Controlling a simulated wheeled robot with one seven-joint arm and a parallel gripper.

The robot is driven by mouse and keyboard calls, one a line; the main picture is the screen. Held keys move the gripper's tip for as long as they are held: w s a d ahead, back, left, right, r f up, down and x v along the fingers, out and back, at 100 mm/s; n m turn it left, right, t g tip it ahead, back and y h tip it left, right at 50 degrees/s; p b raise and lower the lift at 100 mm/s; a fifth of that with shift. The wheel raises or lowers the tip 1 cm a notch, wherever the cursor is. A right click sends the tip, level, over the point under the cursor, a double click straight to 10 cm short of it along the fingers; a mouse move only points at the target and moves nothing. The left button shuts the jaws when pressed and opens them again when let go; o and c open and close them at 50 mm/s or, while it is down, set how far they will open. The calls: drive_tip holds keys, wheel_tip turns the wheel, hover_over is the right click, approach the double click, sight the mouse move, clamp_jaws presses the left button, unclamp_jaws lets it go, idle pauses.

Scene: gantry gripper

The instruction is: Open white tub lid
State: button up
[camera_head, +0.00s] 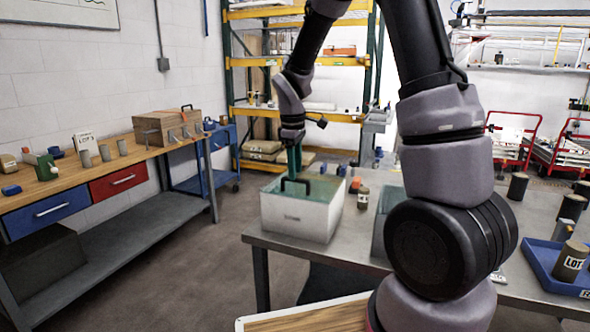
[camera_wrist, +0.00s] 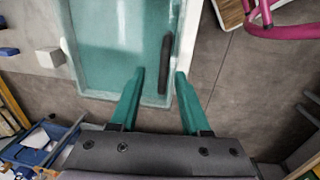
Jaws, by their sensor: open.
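The white tub (camera_head: 293,217) stands at the left end of the grey metal table. Its teal lid (camera_wrist: 115,45) lies over the top, with a black bar handle (camera_wrist: 166,65) near one edge. The handle also shows in the head view (camera_head: 295,184). My gripper (camera_head: 294,160) is above the tub, pointing down. In the wrist view its two teal fingers (camera_wrist: 160,72) are apart and empty, with the handle seen between their tips. I cannot tell how far the tips are above the handle.
Small blocks stand behind the tub. A blue tray (camera_head: 545,270) with a labelled cylinder is at the right. A wooden workbench (camera_head: 110,165) is at the left, across open floor.

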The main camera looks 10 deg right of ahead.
drive_tip(key=shift+s+f, duration=0.1)
drive_tip(key=shift+f, duration=0.15)
